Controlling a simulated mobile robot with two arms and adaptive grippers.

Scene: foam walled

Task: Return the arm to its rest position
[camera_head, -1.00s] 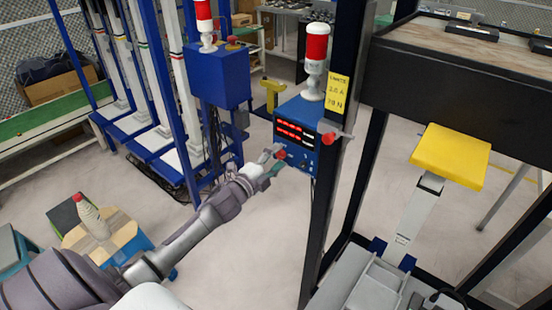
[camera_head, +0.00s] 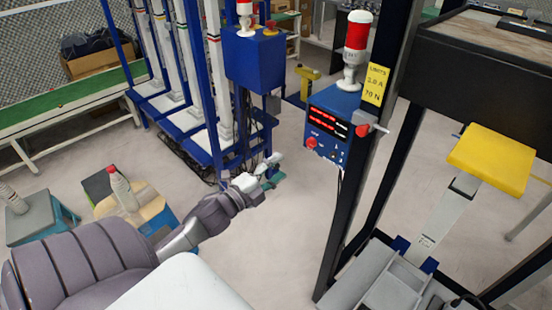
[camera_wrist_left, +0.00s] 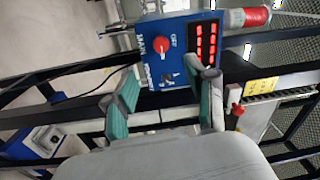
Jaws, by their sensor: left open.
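My left arm reaches in from the lower left in the head view. Its gripper (camera_head: 268,177) is open and empty, over the floor to the left of the blue control box (camera_head: 328,126). The gripper is apart from the box. In the left wrist view the two green-padded fingers (camera_wrist_left: 163,108) stand apart with nothing between them. The box, with its red knob (camera_wrist_left: 162,46) and red displays, lies beyond the fingertips there. My right gripper is not in view.
A black frame post (camera_head: 372,160) with a yellow label stands right of the box. A yellow pad (camera_head: 492,160) is further right. Blue racks (camera_head: 215,130) stand behind the gripper. Stools with bottles (camera_head: 122,190) are at the left. Floor between gripper and post is clear.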

